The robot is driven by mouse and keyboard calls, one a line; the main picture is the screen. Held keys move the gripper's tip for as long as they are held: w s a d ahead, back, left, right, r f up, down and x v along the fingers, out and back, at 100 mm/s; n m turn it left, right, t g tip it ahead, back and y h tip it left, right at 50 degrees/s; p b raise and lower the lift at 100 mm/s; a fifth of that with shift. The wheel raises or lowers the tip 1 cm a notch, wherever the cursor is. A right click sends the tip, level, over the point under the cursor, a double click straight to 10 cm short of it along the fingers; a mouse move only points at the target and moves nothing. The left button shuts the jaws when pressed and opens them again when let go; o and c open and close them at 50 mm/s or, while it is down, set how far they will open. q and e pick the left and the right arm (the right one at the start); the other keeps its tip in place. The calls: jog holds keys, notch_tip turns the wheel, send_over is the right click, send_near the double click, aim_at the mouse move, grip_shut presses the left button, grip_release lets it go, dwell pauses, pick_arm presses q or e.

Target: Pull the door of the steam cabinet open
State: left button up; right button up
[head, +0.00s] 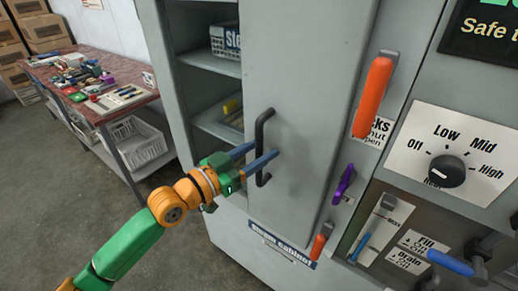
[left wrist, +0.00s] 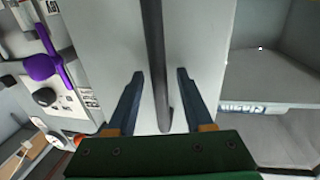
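The grey steam cabinet (head: 195,100) stands in the middle of the head view, with a "Steam Cabinet" label low on it. Its door (head: 300,70) stands partly open, with shelves showing left of its edge. A dark upright bar handle (head: 263,125) is on the door; it also shows in the left wrist view (left wrist: 155,50). My left gripper (head: 267,148) is open at the handle's lower half. In the left wrist view, the handle runs between the two blue fingers (left wrist: 158,78), with gaps on both sides. My right gripper is out of view.
A large orange lever (head: 373,97), a purple handle (head: 344,184) and a smaller orange lever (head: 320,243) are right of the door. A dial (head: 446,172) is farther right. A cluttered table (head: 125,110) stands at the left. The floor (head: 60,190) before it is clear.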

pick_arm(q)
grip_shut()
dwell(1.3)
